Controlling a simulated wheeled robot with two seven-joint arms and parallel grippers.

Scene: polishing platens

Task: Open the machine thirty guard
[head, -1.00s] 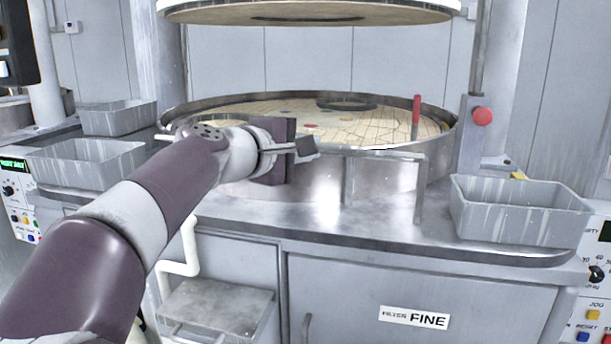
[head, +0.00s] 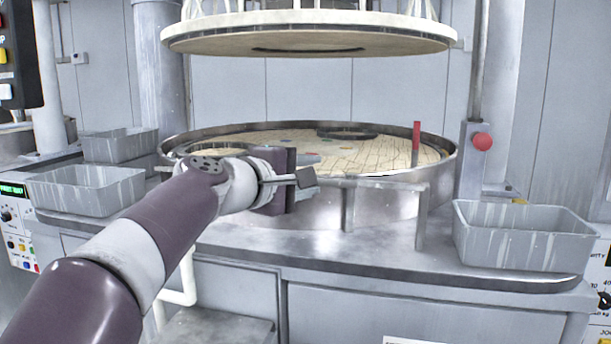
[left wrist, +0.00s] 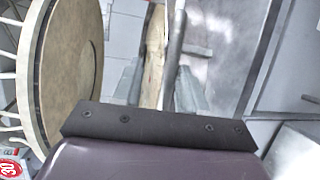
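The guard rail (head: 375,184) is a grey metal bar on posts in front of the lower platen. A red upright handle (head: 416,144) stands near its right end. My left gripper (head: 306,178) is at the left end of the rail, in front of the platen rim. In the left wrist view its two fingers (left wrist: 158,88) stand apart, with a grey bar (left wrist: 176,45) showing between them. I cannot tell whether the fingers touch the bar. My right gripper is not in view.
The round lower platen (head: 390,150) has a metal rim, with the upper platen (head: 310,40) hanging above. A grey tray (head: 525,235) stands at right and trays (head: 90,190) at left. A red knob (head: 481,141) is on the right post. Control panels flank the machine.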

